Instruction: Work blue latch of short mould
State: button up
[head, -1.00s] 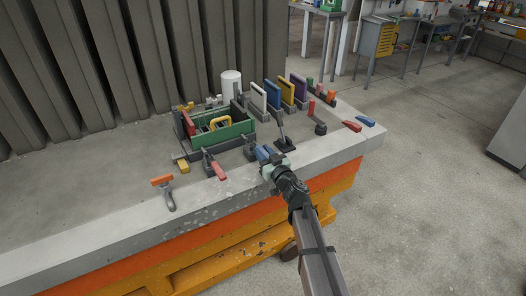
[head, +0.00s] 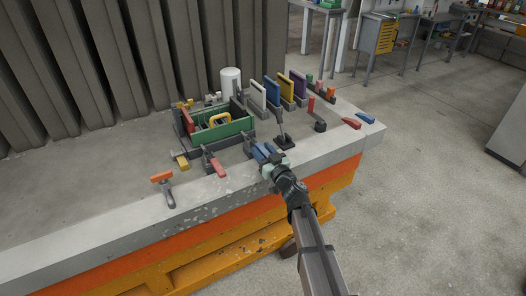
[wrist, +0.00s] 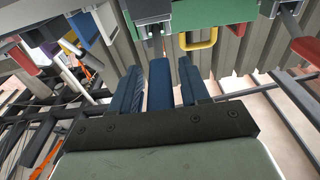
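The mould is a low frame with a green front panel (head: 235,129) and a yellow handle (head: 219,119). The panel also shows at the top of the wrist view (wrist: 215,12). The blue latch handle (wrist: 160,85) stands between my gripper's two dark blue fingers in the wrist view. My gripper (head: 264,152) is at the bench's front edge, just in front of the mould's right part. The fingers are open, with a thin gap visible on each side of the handle. The latch's base is hidden in the head view.
Coloured panels (head: 287,87) stand in a row behind. An orange-handled tool (head: 163,178) lies left. The bench's left side is clear.

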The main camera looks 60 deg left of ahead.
jog(key=shift+o, duration=0.3)
jog(key=shift+d, duration=0.1)
jog(key=d+f, duration=0.1)
jog(key=d, duration=1.2)
jog(key=shift+d+f, duration=0.15)
jog(key=shift+d, duration=0.15)
